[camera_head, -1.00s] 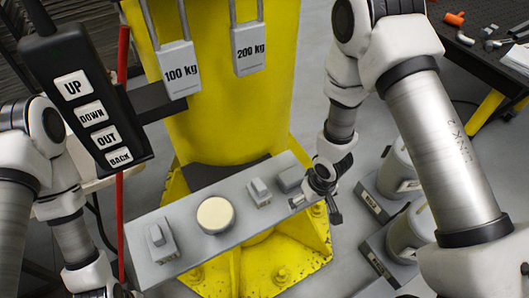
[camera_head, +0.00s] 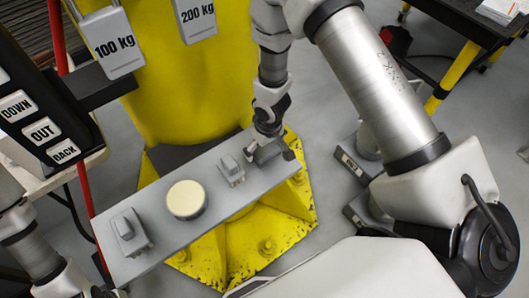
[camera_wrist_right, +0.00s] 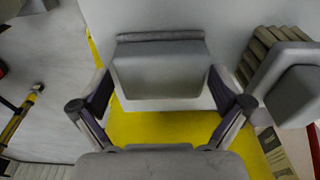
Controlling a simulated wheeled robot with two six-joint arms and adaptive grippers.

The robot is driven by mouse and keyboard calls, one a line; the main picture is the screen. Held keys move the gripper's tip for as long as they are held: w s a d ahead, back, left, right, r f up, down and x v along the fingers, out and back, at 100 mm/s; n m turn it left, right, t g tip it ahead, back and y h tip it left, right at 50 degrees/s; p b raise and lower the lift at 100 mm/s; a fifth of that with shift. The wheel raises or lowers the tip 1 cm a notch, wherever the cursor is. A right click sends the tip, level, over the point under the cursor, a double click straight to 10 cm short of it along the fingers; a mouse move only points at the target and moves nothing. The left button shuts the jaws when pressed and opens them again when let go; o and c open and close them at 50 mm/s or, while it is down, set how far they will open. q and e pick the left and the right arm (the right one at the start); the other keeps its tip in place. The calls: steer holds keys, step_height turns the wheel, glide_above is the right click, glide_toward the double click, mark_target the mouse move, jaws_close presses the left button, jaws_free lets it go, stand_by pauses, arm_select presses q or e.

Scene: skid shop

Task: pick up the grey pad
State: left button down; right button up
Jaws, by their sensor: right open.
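The grey pad (camera_head: 266,153) sits at the right end of a grey shelf plate (camera_head: 160,256) in the head view. In the right wrist view the pad (camera_wrist_right: 160,72) is a plain grey block with a raised bar along its far edge. My right gripper (camera_head: 269,147) is at the pad, with fingers apart on either side of it. In the wrist view the gripper (camera_wrist_right: 160,88) is open and the fingertips flank the pad with gaps visible. My left arm shows at the lower left, but its gripper is cut off by the frame edge.
A small grey block (camera_head: 231,171), a cream round disc (camera_head: 187,199) and a larger grey block (camera_head: 128,232) share the plate. A yellow column (camera_head: 187,80) stands behind, with hanging weights (camera_head: 113,42). A button pendant (camera_head: 45,110) hangs at left.

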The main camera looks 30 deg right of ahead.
steer(key=shift+s+r, duration=0.1)
steer(key=shift+s+a+r, duration=0.1)
steer(key=shift+s+r, duration=0.05)
steer(key=shift+s, duration=0.05)
steer(key=c, duration=1)
steer(key=shift+w+r+p, duration=0.1)
steer(key=shift+r+p, duration=0.15)
steer(key=shift+p, duration=0.05)
step_height(320, 180, up, 10)
steer(key=p, duration=0.9)
step_height(320, 180, up, 7)
glide_above(265, 147)
steer(key=shift+w+r, duration=0.1)
steer(key=shift+r, duration=0.05)
